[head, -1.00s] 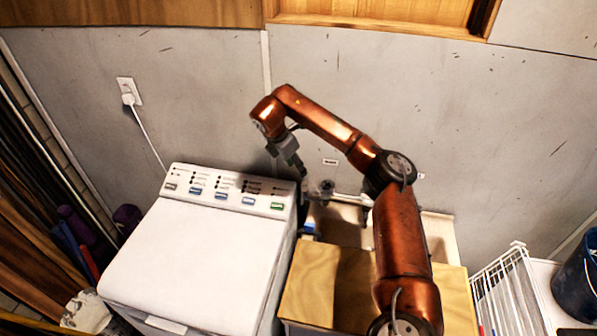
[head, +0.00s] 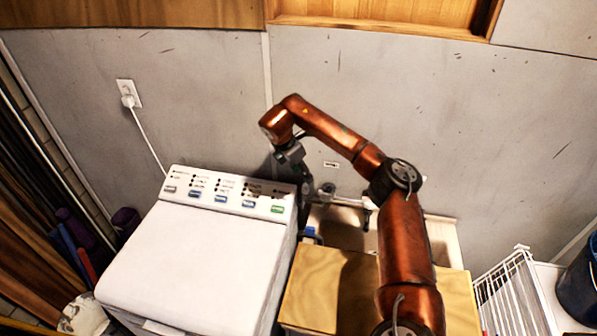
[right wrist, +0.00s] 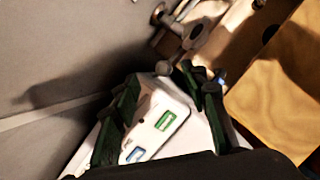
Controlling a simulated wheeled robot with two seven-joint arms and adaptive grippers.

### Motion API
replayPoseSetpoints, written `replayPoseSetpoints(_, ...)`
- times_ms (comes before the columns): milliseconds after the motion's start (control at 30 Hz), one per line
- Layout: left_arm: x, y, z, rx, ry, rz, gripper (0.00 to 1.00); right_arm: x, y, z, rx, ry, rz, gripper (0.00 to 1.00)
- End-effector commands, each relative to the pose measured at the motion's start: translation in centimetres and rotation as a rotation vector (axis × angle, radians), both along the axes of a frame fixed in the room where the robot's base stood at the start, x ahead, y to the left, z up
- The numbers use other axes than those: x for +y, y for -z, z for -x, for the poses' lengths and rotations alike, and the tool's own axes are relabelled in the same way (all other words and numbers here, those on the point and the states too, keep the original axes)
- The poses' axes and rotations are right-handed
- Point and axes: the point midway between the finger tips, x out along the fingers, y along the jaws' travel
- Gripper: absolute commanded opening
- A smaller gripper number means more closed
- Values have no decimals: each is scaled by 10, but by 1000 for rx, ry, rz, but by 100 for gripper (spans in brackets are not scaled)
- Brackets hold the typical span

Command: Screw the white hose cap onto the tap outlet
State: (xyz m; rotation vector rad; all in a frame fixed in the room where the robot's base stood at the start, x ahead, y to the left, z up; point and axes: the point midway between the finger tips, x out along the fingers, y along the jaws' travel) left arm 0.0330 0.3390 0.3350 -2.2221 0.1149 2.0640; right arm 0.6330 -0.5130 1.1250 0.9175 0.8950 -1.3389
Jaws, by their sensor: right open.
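The grey metal tap (head: 327,189) sticks out from the wall above the sink, right of the washing machine. It also shows at the top of the right wrist view (right wrist: 195,36). My right gripper (head: 303,188) points down just left of the tap, over the machine's right rear corner. In the right wrist view its dark green fingers (right wrist: 165,82) are spread apart, with the control panel visible between them. A small round greyish end (right wrist: 163,68) shows near the fingertips; I cannot tell what it belongs to. I cannot clearly make out the white hose cap. My left gripper is out of view.
The white washing machine (head: 190,260) stands left of the pale sink (head: 440,235), which a wooden board (head: 310,290) partly covers. A small blue and white item (head: 311,234) lies by the sink's left edge. A white wire rack (head: 505,290) stands at right. The wall is close behind.

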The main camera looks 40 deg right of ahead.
Motion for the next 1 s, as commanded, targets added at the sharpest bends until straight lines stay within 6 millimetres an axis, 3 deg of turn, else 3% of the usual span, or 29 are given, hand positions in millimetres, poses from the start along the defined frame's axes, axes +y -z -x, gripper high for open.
replayPoseSetpoints(433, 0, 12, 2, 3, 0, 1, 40, -20, 28, 0, 1, 1, 0, 41)
replayPoseSetpoints(800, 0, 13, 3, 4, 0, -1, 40, -23, 31, -1, 0, 0, 0, 41)
replayPoseSetpoints(1000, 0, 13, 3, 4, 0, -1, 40, -23, 31, -1, 0, 0, 0, 52)
